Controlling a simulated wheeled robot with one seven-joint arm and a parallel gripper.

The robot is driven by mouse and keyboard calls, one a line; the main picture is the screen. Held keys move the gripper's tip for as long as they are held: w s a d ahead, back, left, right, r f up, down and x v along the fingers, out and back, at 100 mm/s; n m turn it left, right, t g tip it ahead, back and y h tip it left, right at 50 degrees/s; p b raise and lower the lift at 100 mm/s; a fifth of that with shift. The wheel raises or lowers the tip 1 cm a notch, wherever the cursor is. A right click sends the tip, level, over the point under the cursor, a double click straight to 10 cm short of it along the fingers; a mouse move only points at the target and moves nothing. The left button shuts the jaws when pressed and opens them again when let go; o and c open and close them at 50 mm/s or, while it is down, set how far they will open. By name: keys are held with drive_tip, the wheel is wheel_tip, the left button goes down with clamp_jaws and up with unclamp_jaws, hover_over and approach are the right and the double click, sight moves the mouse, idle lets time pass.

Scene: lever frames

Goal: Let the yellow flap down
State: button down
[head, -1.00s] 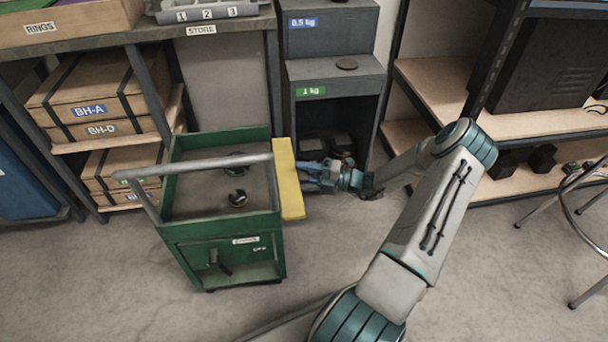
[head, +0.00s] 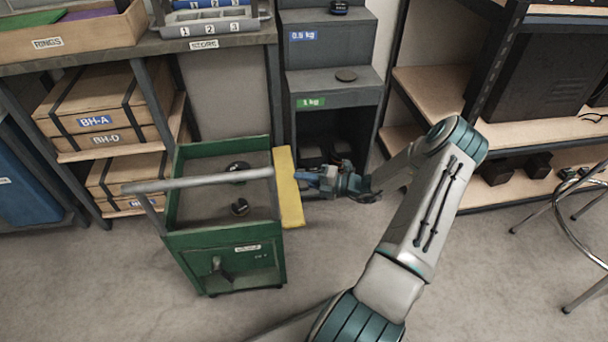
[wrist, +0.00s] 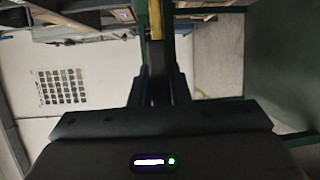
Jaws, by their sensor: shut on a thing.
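The yellow flap (head: 289,190) runs along the right side of the green cart (head: 222,250), near the top rim, and stands out a little from it. Its exact tilt is hard to tell. My gripper (head: 312,179) comes from the right and is shut at the flap's outer side, near its middle. In the wrist view, my fingers (wrist: 157,88) close around a dark piece in line with the flap, whose yellow strip (wrist: 155,18) shows at the top. The grip itself is partly hidden by the fingers.
Two dark round objects lie in the cart's tray, one of them a near black piece (head: 240,207). A grey weight cabinet (head: 333,90) stands behind my gripper. A stool (head: 580,225) is at the far right. The floor before the cart is clear.

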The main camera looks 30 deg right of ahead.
drive_tip(key=shift+a+r+p, duration=0.1)
drive_tip(key=shift+r+p, duration=0.35)
drive_tip(key=shift+p, duration=0.25)
drive_tip(key=shift+f+h, duration=0.15)
drive_tip(key=shift+h, duration=0.15)
drive_tip(key=c, duration=1.4)
unclamp_jaws()
drive_tip(key=shift+o, duration=0.2)
drive_tip(key=p+v, duration=0.3)
drive_tip(key=v, duration=1)
drive_tip(key=shift+d, duration=0.4)
drive_tip(key=shift+s, duration=0.15)
